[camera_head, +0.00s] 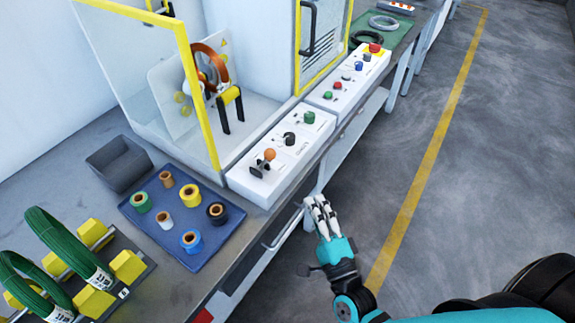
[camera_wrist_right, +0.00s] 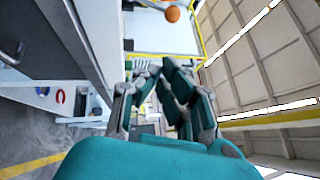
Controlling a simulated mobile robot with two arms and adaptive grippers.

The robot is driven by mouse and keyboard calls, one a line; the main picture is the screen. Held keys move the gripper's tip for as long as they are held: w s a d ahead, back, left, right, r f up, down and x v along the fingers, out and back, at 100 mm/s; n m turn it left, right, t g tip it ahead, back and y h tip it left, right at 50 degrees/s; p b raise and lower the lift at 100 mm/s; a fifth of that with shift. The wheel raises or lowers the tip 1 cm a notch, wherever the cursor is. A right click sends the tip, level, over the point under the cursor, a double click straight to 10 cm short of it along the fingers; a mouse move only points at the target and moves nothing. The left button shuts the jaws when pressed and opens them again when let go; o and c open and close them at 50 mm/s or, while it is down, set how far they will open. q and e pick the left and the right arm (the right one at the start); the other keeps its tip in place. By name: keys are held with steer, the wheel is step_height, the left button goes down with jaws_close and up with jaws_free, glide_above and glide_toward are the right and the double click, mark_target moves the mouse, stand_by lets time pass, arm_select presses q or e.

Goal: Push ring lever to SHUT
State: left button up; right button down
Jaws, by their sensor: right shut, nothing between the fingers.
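The white control panel (camera_head: 280,155) stands along the front edge of the bench. At its near end is a lever with an orange ball knob (camera_head: 269,154) and a dark base; its label is too small to read. An orange ball also shows at the top of the right wrist view (camera_wrist_right: 172,14). Behind the panel, an orange-brown ring (camera_head: 212,66) stands in the yellow-framed machine. My right gripper (camera_head: 316,203) is shut and empty, in front of the bench edge, to the right of the panel and apart from it. My left gripper is not in view.
A blue tray (camera_head: 172,249) with several tape rolls and a grey bin (camera_head: 119,165) lie left of the panel. Green coils (camera_head: 65,245) sit on a yellow-block rack at the near left. A second panel (camera_head: 348,82) stands farther along.

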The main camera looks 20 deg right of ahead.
mark_target(265, 160)
steer(key=w+a+r+p, duration=0.2)
steer(key=w+a+p, duration=0.1)
steer(key=w, duration=0.7)
steer(key=shift+w+r, duration=0.2)
steer(key=shift+r, duration=0.2)
steer(key=shift+r, duration=0.1)
